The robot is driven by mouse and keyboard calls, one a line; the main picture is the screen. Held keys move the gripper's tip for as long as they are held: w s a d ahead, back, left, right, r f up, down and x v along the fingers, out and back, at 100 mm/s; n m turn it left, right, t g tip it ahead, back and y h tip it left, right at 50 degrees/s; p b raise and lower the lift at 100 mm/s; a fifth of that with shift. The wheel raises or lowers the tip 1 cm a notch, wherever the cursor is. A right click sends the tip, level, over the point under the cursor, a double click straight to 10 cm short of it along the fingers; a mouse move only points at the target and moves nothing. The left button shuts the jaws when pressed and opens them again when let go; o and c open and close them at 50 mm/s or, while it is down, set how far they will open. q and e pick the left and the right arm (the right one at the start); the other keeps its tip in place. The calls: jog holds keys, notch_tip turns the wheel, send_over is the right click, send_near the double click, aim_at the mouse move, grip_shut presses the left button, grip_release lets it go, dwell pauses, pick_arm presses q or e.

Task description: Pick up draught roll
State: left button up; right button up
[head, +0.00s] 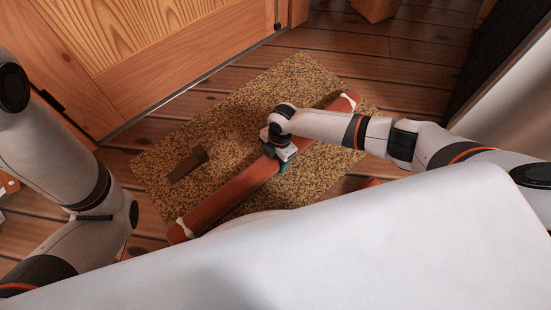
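The draught roll (230,192) is a long red-brown roll with pale ties near both ends. It lies diagonally over a speckled brown doormat, from lower left to upper right. My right gripper (284,164) points down at the middle of the roll, and the wrist above it covers part of the roll. The fingertips are mostly hidden, so I cannot tell whether they are closed around it. I also cannot tell whether the roll touches the mat along its full length. My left arm is at the left edge, and its gripper does not show.
The speckled doormat (225,115) lies on a dark plank floor (420,75). A small dark brown block (187,164) sits on the mat left of the roll. A wooden door (185,65) stands behind the mat at upper left. A dark upright edge is at upper right.

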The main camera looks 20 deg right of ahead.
jog(key=c, duration=1.2)
jog(key=shift+r, duration=0.1)
grip_shut()
